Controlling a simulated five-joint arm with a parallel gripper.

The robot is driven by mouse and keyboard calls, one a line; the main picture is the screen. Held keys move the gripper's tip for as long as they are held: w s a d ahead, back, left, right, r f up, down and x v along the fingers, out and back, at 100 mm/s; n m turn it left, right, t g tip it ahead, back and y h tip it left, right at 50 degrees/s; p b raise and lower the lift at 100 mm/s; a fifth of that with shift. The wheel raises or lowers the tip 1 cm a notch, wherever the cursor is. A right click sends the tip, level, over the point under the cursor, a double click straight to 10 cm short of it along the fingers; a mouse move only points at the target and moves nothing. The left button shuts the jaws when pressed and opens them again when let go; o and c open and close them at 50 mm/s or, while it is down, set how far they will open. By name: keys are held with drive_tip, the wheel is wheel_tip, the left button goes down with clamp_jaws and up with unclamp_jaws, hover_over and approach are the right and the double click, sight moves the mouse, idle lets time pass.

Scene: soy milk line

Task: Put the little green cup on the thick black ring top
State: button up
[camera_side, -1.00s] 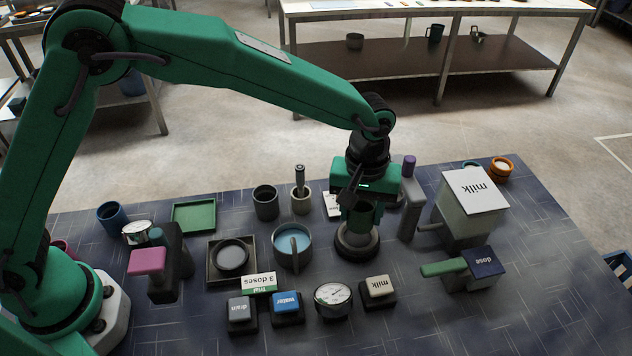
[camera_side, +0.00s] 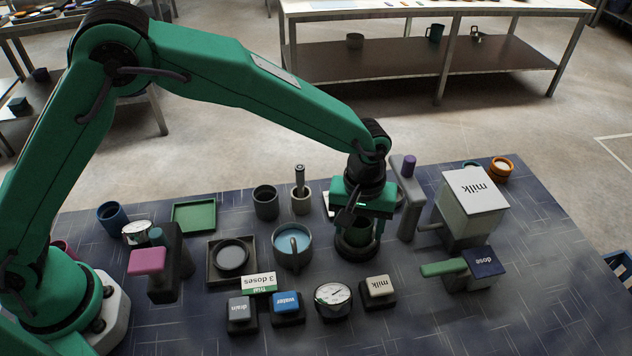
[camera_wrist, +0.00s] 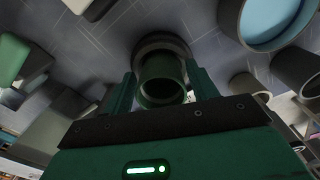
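The little green cup (camera_side: 354,231) is upright between the fingers of my gripper (camera_side: 361,228), at the thick black ring top (camera_side: 358,253). In the wrist view the cup's dark mouth (camera_wrist: 161,93) faces the camera. The fingers of my gripper (camera_wrist: 162,88) lie close along both sides of the cup and appear shut on it. The ring (camera_wrist: 163,42) shows around and beyond the cup's lower end. The cup looks centred over the ring. Its bottom is hidden, so I cannot tell whether it touches the ring.
A grey pot with blue liquid (camera_side: 292,245) stands left of the ring. A grey post with a purple top (camera_side: 409,205) and the milk dispenser (camera_side: 467,215) stand to the right. A gauge (camera_side: 333,299) and the milk button (camera_side: 377,290) are in front.

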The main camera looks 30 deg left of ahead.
drive_tip(key=shift+o, duration=0.5)
drive_tip(key=shift+r, duration=0.1)
wheel_tip(320, 180, up, 12)
drive_tip(key=shift+s, duration=0.15)
idle(0.4)
idle(0.4)
